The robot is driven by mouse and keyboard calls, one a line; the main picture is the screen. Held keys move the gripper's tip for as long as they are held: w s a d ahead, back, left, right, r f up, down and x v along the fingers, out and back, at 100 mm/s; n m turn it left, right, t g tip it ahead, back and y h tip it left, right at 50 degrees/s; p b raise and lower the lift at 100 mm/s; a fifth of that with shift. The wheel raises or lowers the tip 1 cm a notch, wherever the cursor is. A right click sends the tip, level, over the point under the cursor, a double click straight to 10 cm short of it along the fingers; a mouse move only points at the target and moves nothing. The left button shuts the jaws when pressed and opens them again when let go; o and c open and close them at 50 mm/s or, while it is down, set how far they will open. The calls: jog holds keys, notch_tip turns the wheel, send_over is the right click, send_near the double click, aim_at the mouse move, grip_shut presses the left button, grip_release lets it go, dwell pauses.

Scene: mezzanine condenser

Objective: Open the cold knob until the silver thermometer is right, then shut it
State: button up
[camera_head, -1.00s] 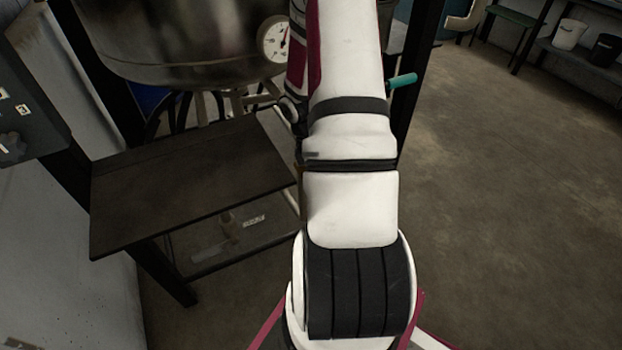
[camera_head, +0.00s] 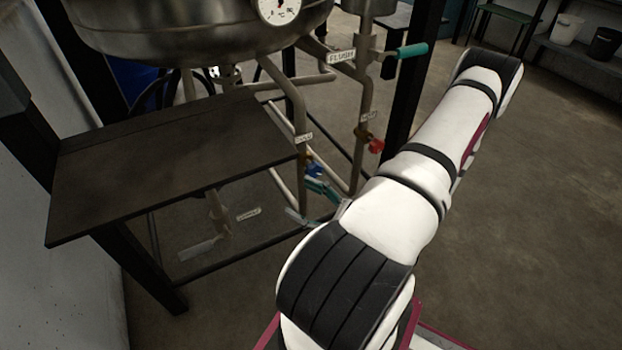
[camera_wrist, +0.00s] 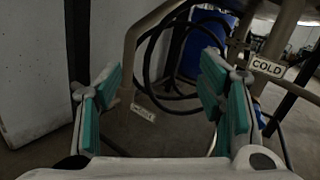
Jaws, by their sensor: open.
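The blue cold knob (camera_head: 313,170) sits low on a pipe below a small label (camera_head: 303,138) in the head view. My gripper (camera_head: 314,203) is partly hidden by my arm, close below the blue knob; contact cannot be told. In the wrist view my gripper (camera_wrist: 164,100) is open, with nothing between its teal-padded fingers.
A red knob (camera_head: 376,146) is on the pipe to the right. A teal-handled lever (camera_head: 412,50) sticks out above, by the FLUSH label (camera_head: 341,57). A dark table (camera_head: 170,160) stands left of the pipes. A blue drum (camera_wrist: 208,42) and hoses are behind. Floor at right is clear.

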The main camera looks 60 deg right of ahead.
aim_at(316, 173)
jog(key=s+d+f+m+g+h+b, duration=0.2)
jog(key=s+d+f+m+g+h, duration=0.3)
jog(key=d+m+h, duration=0.4)
jog(key=shift+n+t+h, duration=0.3)
jog(key=shift+t, duration=0.3)
jog(key=b+x, duration=0.1)
jog(key=x, duration=0.7)
jog(key=f+b+x, duration=0.1)
jog(key=x, duration=0.3)
jog(key=shift+w+a+b, duration=0.25)
jog(key=shift+w+b, duration=0.1)
jog(key=shift+c, duration=0.6)
jog(key=c, duration=1)
